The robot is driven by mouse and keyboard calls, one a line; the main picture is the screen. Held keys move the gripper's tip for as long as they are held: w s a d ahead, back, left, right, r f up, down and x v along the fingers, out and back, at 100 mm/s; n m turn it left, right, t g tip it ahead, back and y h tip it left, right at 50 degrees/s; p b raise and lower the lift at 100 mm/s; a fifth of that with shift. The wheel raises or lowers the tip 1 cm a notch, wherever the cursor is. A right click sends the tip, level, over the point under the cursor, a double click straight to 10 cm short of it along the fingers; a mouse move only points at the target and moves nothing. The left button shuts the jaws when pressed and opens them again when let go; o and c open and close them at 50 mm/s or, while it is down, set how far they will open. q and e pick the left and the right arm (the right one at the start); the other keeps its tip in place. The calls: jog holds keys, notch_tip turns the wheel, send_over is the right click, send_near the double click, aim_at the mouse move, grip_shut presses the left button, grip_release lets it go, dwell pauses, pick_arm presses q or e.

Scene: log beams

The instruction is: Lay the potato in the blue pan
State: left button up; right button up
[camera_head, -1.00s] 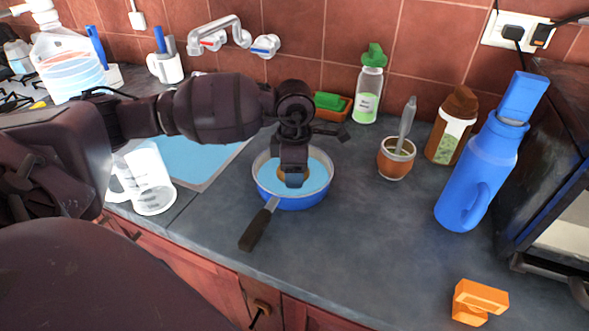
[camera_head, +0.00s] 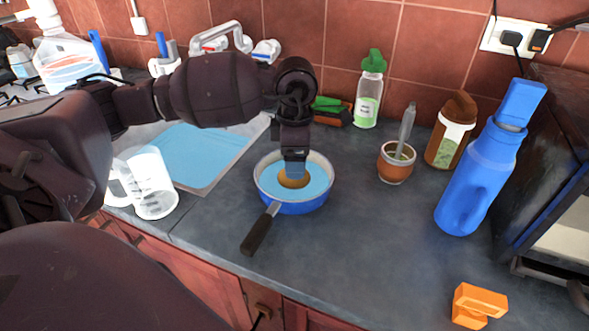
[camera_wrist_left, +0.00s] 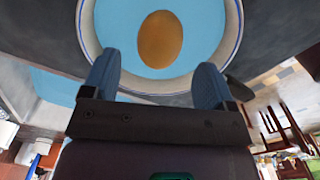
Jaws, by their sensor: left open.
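The blue pan (camera_head: 312,207) stands on the grey counter, its dark handle pointing toward the front left. The brown potato (camera_head: 294,180) lies inside the pan on its light blue bottom. In the left wrist view the potato (camera_wrist_left: 160,39) lies within the pan's pale rim (camera_wrist_left: 88,30), apart from the fingers. My left gripper (camera_head: 295,172) is above the pan, over the potato. In the left wrist view my left gripper (camera_wrist_left: 158,85) has its two blue fingers spread wide with nothing between them. My right gripper is not in view.
A clear measuring jug (camera_head: 153,184) stands left of the pan, by the sink (camera_head: 205,150). A brown cup (camera_head: 396,163), a green-capped bottle (camera_head: 369,92) and a blue flask (camera_head: 478,180) stand to the right. An orange object (camera_head: 479,304) lies at front right.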

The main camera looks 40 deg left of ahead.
pick_arm(q)
notch_tip(320, 180, up, 7)
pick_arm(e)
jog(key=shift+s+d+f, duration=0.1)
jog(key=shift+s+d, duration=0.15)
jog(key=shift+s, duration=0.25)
pick_arm(q)
jog(key=shift+f, duration=0.1)
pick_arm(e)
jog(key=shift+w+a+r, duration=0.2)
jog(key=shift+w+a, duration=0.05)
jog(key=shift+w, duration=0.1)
